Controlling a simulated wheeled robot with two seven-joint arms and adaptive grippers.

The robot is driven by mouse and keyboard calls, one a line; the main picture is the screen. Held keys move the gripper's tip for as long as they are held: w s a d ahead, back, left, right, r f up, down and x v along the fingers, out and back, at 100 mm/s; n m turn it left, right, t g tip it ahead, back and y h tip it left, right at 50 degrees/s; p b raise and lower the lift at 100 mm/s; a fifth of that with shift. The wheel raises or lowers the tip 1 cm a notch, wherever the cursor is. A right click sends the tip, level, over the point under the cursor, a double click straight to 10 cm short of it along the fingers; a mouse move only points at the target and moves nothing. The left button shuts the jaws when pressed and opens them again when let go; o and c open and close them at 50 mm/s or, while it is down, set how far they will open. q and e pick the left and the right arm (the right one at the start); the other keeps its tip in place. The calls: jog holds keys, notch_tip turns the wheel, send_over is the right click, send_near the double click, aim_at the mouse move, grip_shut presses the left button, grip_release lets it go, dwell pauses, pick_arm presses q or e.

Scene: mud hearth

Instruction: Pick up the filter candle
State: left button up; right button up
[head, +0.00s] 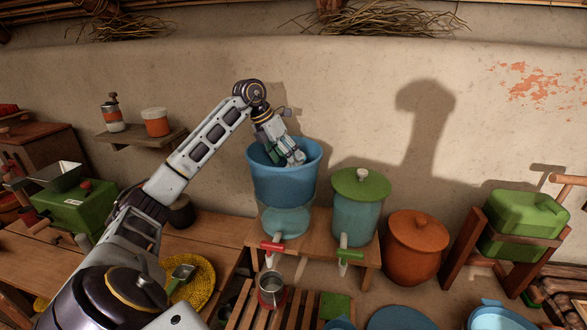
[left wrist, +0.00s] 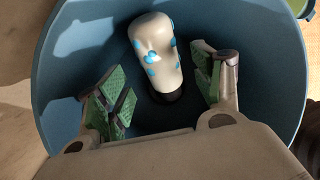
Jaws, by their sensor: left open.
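The filter candle (left wrist: 151,55) is a pale rounded cylinder with blue spots and a dark base. In the left wrist view it stands inside a blue bucket-like vessel (left wrist: 58,100). In the head view this vessel (head: 283,185) sits on a wooden stand, and its wall hides the candle. My left gripper (head: 288,158) reaches down into the vessel. In the left wrist view its green-padded fingers (left wrist: 163,98) are open, one on each side of the candle's near side, with gaps visible between. My right gripper is not in view.
A teal container with a green lid (head: 360,187) stands right beside the blue vessel. A brown lidded pot (head: 416,245) is further right. Red-handled and green-handled taps stick out in front. A shelf with jars (head: 156,122) is at the left wall.

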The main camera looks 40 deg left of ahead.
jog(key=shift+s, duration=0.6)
pick_arm(q)
jog(key=shift+f, duration=0.15)
